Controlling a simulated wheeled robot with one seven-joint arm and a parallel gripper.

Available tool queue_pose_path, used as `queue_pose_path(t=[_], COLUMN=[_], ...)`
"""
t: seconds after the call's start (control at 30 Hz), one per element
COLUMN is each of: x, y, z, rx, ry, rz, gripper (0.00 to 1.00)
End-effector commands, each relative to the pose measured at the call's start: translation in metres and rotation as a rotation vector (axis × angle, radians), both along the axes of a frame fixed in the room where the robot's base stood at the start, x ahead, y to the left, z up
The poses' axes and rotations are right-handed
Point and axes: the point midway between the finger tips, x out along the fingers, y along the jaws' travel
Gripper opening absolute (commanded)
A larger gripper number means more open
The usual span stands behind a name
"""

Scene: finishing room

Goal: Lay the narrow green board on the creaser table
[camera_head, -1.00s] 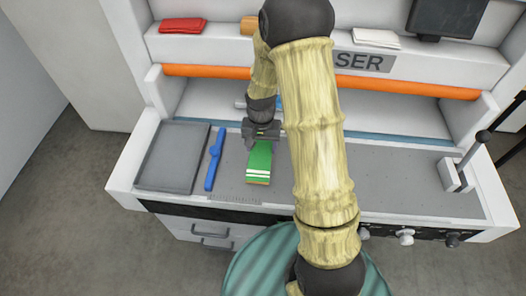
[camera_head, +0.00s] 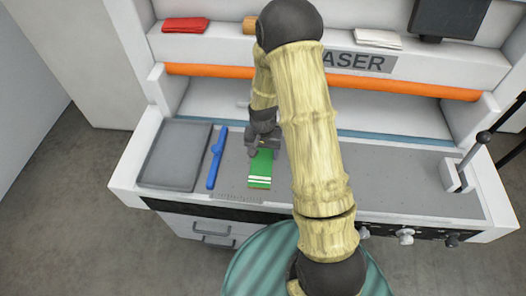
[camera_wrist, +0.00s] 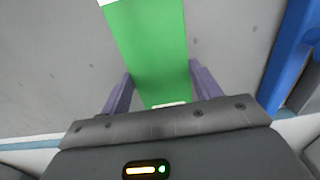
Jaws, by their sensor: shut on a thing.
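The narrow green board (camera_head: 260,170) has white stripes near its front end and is over the grey top of the creaser table (camera_head: 400,178). My gripper (camera_head: 263,147) is shut on the board's back end. In the wrist view the green board (camera_wrist: 150,45) runs between the two purple-grey fingers of my gripper (camera_wrist: 155,90). The board looks flat and close to the table top; I cannot tell whether it touches. My arm hides part of the table to the right of the board.
A blue bar (camera_head: 217,157) lies just left of the board, and a dark grey pad (camera_head: 175,154) lies further left. A lever (camera_head: 467,165) stands at the right end. An orange roller (camera_head: 215,70) spans the back. The table's right half is clear where visible.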

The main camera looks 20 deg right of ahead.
Motion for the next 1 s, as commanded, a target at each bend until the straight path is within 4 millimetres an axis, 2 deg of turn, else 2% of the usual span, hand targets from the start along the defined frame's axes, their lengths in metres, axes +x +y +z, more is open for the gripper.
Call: queue_pose_path(t=[0.03,0.07,0.17,0.47,0.63,0.77,1.0], x=[0.0,0.0,0.0,0.0,0.001,0.001,0.001], y=[0.0,0.0,0.0,0.001,0.001,0.0,0.0], z=[-0.003,-0.003,-0.002,-0.001,0.007,0.021,0.06], rx=[0.0,0.0,0.0,0.0,-0.001,-0.001,0.0], ry=[0.0,0.0,0.0,0.0,-0.002,-0.004,-0.005], rz=[0.0,0.0,0.0,0.002,0.001,0.0,-0.001], gripper=[0.36,0.65,0.84,0.85,0.85,0.85,0.85])
